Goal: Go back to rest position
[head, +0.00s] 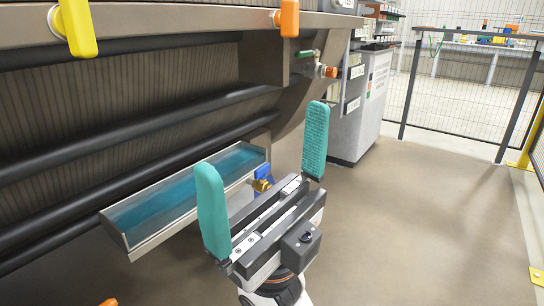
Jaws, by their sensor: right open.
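My right gripper (263,167) shows in the lower middle of the head view. Its two teal finger pads stand wide apart, and nothing is between them. It is in front of the electrolyser stack, near the right end of a tray with teal liquid. My left gripper does not show in this view.
The stack (130,100) with black pipes fills the left. A tray (190,215) juts out below, with a blue-handled valve (262,178) at its end. Yellow (76,27) and orange (289,18) handles hang above. A grey cabinet (368,105) stands behind. The floor (420,220) at right is clear.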

